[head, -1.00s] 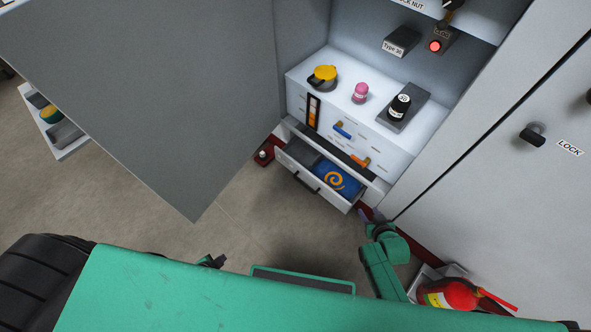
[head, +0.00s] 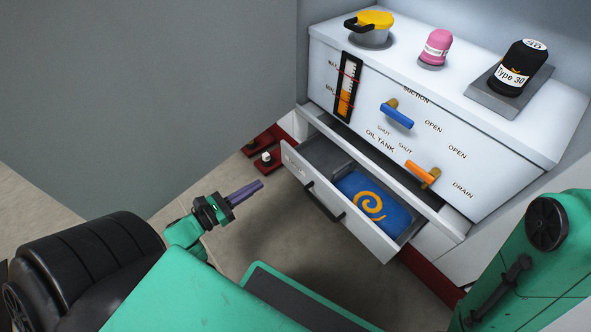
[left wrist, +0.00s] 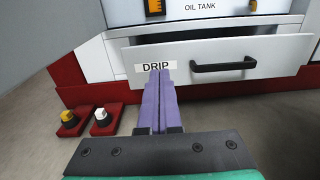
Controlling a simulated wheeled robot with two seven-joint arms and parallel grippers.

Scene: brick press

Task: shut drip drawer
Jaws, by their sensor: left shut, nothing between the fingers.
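The drip drawer (head: 335,208) stands pulled out below the oil tank cabinet, with a black bar handle (head: 322,203) on its front. A blue item with an orange spiral (head: 370,203) lies inside it. In the left wrist view the drawer front (left wrist: 275,59) carries a DRIP label (left wrist: 156,67). My left gripper (head: 258,186) is shut and empty, left of the drawer and apart from it in the head view. Its purple fingers (left wrist: 160,75) point at the drawer front near the label in the left wrist view. My right gripper does not show.
The white oil tank cabinet (head: 470,155) has a blue lever (head: 397,115) and an orange lever (head: 422,174). A yellow-lidded pot (head: 370,30), a pink bottle (head: 436,47) and a black bottle (head: 518,68) stand on top. A large grey panel (head: 150,85) blocks the left. Red floor pedals (left wrist: 101,120) lie left of the drawer.

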